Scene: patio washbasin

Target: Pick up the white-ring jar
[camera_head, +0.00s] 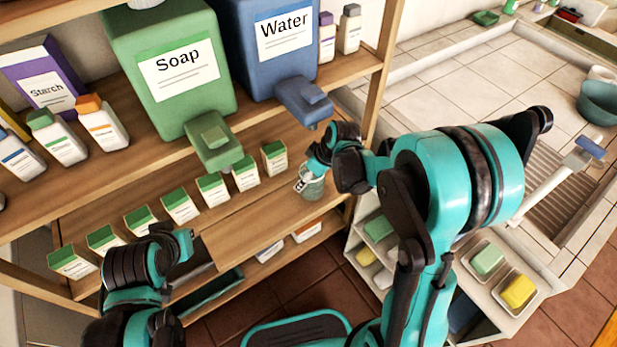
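A small glass jar (315,187) stands on the middle shelf below the blue Water dispenser, near the right post. Pale white parts show at its left side, but I cannot tell if they are its ring or a fingertip. My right gripper (308,176) is at the jar's upper part, its fingers partly covering it. I cannot tell whether they are closed on it. My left gripper (193,256) is at the front edge of the middle shelf at lower left, away from the jar. Its fingers are too hidden to read.
A row of several green-topped boxes (181,205) lines the middle shelf left of the jar. The green Soap dispenser (180,75) and blue Water dispenser (285,45) stand above. The wooden post (383,75) is close on the right. A tiled washbasin (500,75) lies beyond.

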